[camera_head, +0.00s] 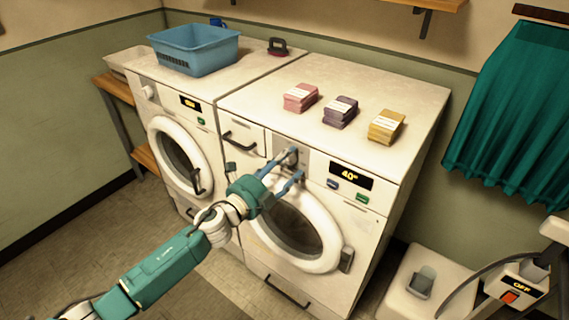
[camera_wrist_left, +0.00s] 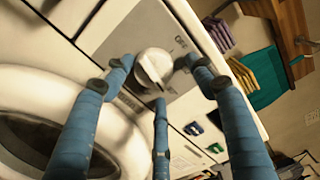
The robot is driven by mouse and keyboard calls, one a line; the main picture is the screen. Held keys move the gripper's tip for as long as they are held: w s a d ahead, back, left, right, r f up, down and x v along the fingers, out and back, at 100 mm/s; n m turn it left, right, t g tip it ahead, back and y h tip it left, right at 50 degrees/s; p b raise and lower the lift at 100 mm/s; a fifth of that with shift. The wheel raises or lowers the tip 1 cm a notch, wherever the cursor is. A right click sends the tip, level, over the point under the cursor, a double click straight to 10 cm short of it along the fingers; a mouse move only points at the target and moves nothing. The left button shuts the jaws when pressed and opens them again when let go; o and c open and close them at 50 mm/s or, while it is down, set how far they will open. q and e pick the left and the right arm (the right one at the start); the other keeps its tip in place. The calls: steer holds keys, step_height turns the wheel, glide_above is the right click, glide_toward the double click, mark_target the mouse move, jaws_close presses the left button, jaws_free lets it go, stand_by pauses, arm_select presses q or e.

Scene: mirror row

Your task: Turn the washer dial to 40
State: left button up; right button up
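The washer (camera_head: 368,225) is the right-hand white machine, with a round door and a display (camera_head: 350,177) that reads 40°. Its pale dial (camera_wrist_left: 153,68) sits on a grey panel and shows in the middle of the left wrist view. In the head view the dial is largely hidden by my fingers. My left gripper (camera_head: 292,168) is at the panel, left of the display. In the left wrist view its blue fingers (camera_wrist_left: 158,68) stand spread around the dial, with narrow gaps at the sides; contact at the lower finger is unclear. My right gripper is in neither view.
A second machine (camera_head: 160,115) stands left, under a blue basket (camera_head: 195,50). Pink (camera_head: 300,97), purple (camera_head: 340,111) and yellow (camera_head: 386,126) stacks lie on the washer top. Blue (camera_head: 333,184) and green (camera_head: 362,198) buttons sit below the display. A teal curtain (camera_head: 515,110) hangs right.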

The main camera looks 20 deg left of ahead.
arm_select(q)
steer(key=shift+a, duration=0.2)
steer(key=shift+s+a+f, duration=0.15)
steer(key=shift+s+a, duration=0.05)
steer(key=shift+s, duration=0.2)
steer(key=v, duration=1.1)
steer(key=shift+d, duration=0.2)
steer(key=shift+s, duration=0.1)
